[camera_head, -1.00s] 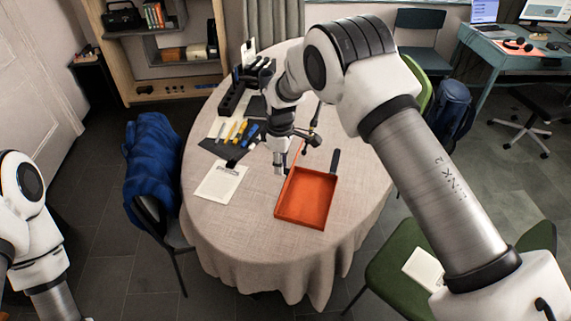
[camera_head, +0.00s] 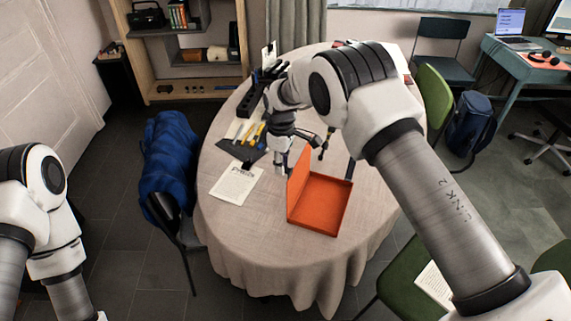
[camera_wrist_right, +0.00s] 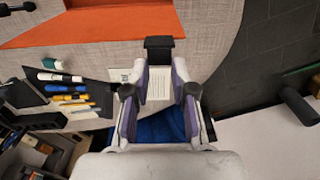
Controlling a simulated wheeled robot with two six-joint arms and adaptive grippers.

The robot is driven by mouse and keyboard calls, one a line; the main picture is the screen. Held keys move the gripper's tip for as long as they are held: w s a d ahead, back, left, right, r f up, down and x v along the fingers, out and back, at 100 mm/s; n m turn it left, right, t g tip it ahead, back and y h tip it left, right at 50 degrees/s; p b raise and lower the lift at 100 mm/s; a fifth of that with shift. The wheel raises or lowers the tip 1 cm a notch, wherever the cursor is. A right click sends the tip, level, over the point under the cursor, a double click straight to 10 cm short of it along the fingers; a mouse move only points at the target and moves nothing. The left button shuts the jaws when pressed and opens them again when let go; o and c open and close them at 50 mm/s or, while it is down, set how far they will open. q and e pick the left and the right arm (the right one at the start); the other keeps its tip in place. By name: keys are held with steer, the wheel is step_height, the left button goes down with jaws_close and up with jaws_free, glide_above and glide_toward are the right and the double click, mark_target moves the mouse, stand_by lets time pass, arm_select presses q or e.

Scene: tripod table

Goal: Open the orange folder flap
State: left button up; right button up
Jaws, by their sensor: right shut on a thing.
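The orange folder (camera_head: 322,203) lies on the round table like a shallow open tray. Its orange flap (camera_head: 299,187) stands up along the left side, and its inside shows. My right gripper (camera_head: 281,171) is at the flap's left, close to its upper edge. In the right wrist view the gripper's fingers (camera_wrist_right: 160,78) reach towards a black tab (camera_wrist_right: 159,46) below the orange surface (camera_wrist_right: 120,20). The gripper is shut on the flap, though the exact contact is hard to see. My left arm shows at the left edge, its gripper out of view.
A white printed sheet (camera_head: 236,185) lies left of the folder. Pens on a dark mat (camera_head: 240,148) and a black organizer (camera_head: 252,100) are farther back. A blue-draped chair (camera_head: 170,165) stands at the left and a green chair (camera_head: 405,262) at the right. The table's front is clear.

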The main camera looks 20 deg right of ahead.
steer(key=w+a+b, duration=0.1)
steer(key=w+a+f+b, duration=0.1)
steer(key=a, duration=0.1)
steer(key=w+a+b, duration=0.1)
steer(key=shift+w+a+f, duration=0.1)
steer(key=shift+a+f, duration=0.1)
steer(key=shift+f, duration=0.15)
stand_by(0.5)
steer(key=o, duration=0.6)
steer(key=shift+r, duration=0.15)
stand_by(0.3)
step_height(320, 180, up, 8)
steer(key=p, duration=0.5)
stand_by(0.4)
